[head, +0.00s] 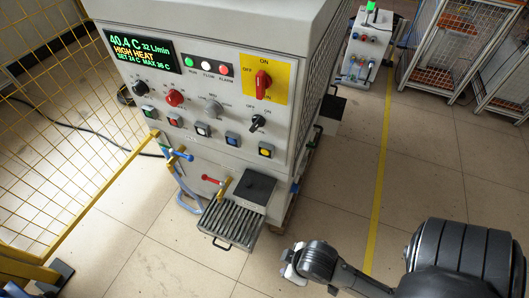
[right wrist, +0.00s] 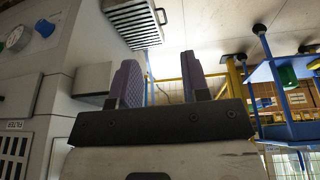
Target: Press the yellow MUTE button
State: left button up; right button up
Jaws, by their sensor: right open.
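The yellow button is not seen in that view. My left gripper is not in view.
A slatted tray (head: 228,226) and a dark box (head: 256,187) project below the panel, between my right gripper and the buttons. A red-handled valve (head: 215,181) sits beside them. Yellow mesh fencing (head: 60,150) stands at left.

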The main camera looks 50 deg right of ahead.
jog(key=shift+a, duration=0.1)
jog(key=c, duration=0.7)
grip_shut()
dwell(0.7)
